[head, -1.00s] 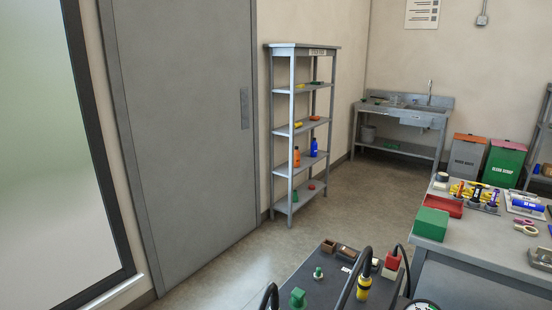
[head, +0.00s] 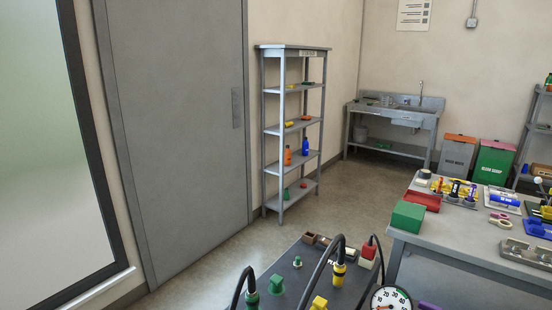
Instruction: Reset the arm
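Neither of my arms shows in the head view, and neither gripper is in sight. The dark cart top (head: 262,284) at the bottom centre carries a green block (head: 277,285), a small green fitting (head: 297,262), a red block (head: 369,249) and a round dial gauge (head: 391,299). Black hoses arch over it, one ending in a yellow connector (head: 338,272) and one in a green connector (head: 251,299). The cart's lower part is cut off by the picture edge.
A grey workbench (head: 440,247) at right holds a green box (head: 408,216), a red tray (head: 421,201) and tools. A shelf rack (head: 292,128) stands by the closed grey door (head: 178,130). A sink table (head: 397,112) and two bins (head: 492,162) stand behind. The floor (head: 330,205) between is clear.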

